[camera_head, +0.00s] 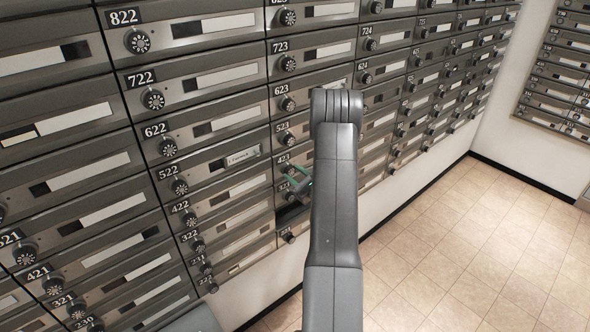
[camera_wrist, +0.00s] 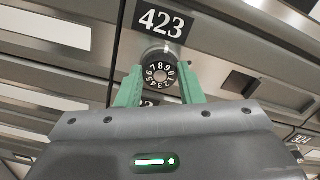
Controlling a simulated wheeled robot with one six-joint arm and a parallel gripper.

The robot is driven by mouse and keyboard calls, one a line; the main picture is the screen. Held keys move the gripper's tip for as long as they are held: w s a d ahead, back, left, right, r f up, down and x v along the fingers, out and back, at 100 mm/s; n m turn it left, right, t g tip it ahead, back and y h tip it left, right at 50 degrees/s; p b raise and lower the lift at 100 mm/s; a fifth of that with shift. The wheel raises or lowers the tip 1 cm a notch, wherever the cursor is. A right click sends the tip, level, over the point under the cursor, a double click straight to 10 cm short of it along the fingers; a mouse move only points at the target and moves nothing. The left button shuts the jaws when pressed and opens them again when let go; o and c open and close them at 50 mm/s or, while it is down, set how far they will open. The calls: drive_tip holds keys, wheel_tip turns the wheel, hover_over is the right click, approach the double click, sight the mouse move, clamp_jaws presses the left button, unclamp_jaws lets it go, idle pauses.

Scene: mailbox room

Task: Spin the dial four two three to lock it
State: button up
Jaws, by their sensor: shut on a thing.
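The dial of box 423 (camera_wrist: 160,74) is a black knob with white digits and a pale centre, just below the black 423 plate (camera_wrist: 161,22) in the wrist view. My gripper (camera_wrist: 160,84) has its two green fingers on either side of this dial, shut on it. In the head view my gripper (camera_head: 299,182) reaches the wall of boxes near the 423 plate (camera_head: 284,158). The dial itself is mostly hidden there by the fingers. I cannot tell which digit is set.
Rows of grey metal mailboxes with numbered plates and black dials fill the wall, including dial 523 (camera_head: 281,139) above and dial 422 (camera_head: 189,219) to the left. A dark opening (camera_head: 291,212) shows below my gripper. The tiled floor (camera_head: 460,250) at the right is clear.

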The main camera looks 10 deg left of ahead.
drive_tip(key=shift+f+m+p, duration=0.1)
drive_tip(key=shift+m+p, duration=0.25)
drive_tip(key=shift+m, duration=0.05)
drive_tip(key=o, duration=1)
drive_tip(key=b+v, duration=0.3)
drive_tip(key=v, duration=1.1)
drive_tip(key=shift+a, duration=0.1)
